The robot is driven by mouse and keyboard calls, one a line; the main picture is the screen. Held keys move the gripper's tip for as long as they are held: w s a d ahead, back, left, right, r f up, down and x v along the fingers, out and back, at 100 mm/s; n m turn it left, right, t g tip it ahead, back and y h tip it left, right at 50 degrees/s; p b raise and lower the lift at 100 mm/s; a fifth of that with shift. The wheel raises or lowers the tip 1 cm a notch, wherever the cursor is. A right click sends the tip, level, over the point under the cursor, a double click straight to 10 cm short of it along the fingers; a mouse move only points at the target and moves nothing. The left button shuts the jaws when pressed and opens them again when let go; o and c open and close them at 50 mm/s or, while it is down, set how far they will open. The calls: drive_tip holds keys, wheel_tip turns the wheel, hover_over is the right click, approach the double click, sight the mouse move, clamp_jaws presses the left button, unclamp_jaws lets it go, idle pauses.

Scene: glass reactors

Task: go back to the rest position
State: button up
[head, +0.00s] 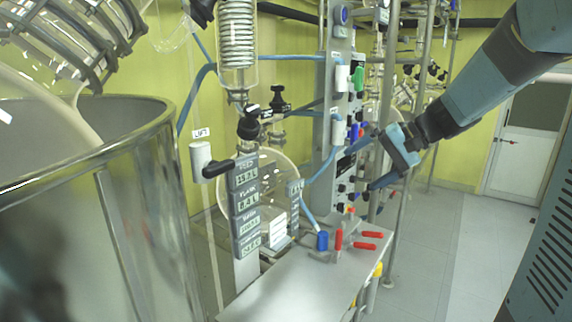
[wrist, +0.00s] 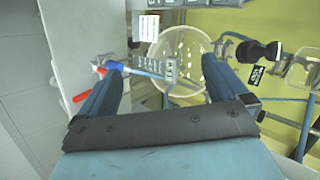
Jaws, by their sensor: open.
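My gripper (head: 360,169) is in the right half of the head view, at the end of my blue and black arm, which comes in from the upper right. Its two blue fingers are spread and point left toward the valve panel. In the wrist view my gripper (wrist: 164,70) shows its two fingers wide apart with nothing held between them. Beyond them are a round glass vessel (wrist: 190,52) and a small blue and red valve piece. I cannot tell whether a finger touches the panel.
A valve panel (head: 338,85) stands left of my gripper. A grey bench (head: 290,285) with red and blue handles lies below. A large steel vessel (head: 150,200) fills the left. Stacked digital displays (head: 246,205) stand mid-left. Clear floor (head: 445,250) lies toward the white door (head: 522,155).

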drive_tip(key=s+d+f+n+t+h, duration=0.1)
drive_tip(key=s+h, duration=0.3)
drive_tip(key=s, duration=0.6)
drive_tip(key=s+d+f+n+t+h, duration=0.1)
drive_tip(key=s+h, duration=0.4)
drive_tip(key=s, duration=0.5)
drive_tip(key=shift+s+d+n, duration=0.4)
drive_tip(key=shift+d+n, duration=0.3)
drive_tip(key=shift+d, duration=0.45)
